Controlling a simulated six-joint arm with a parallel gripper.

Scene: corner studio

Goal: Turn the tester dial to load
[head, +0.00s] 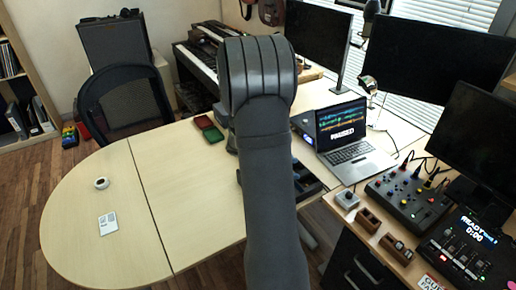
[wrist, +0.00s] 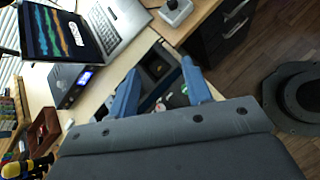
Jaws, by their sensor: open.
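No dial marked as a tester's can be made out clearly. A small grey box with a knob on top (head: 346,199) stands at the near corner of the right desk; it also shows at the top of the wrist view (wrist: 175,10). A dark box with a small lit screen (wrist: 74,84) stands beside the laptop; any dial on it is too small to tell. My gripper (wrist: 161,76) is open, its blue fingers apart above a dark compartmented tray (head: 308,184), touching neither box as far as I can see. In the head view my arm hides the gripper.
The open laptop (head: 352,151) reads PAUSED. A mixer with knobs (head: 408,199), wooden boxes (head: 368,220) and a panel reading READY (head: 466,245) fill the right desk. Red and green trays (head: 209,129) lie left of my arm. The left tabletop (head: 180,190) is mostly clear.

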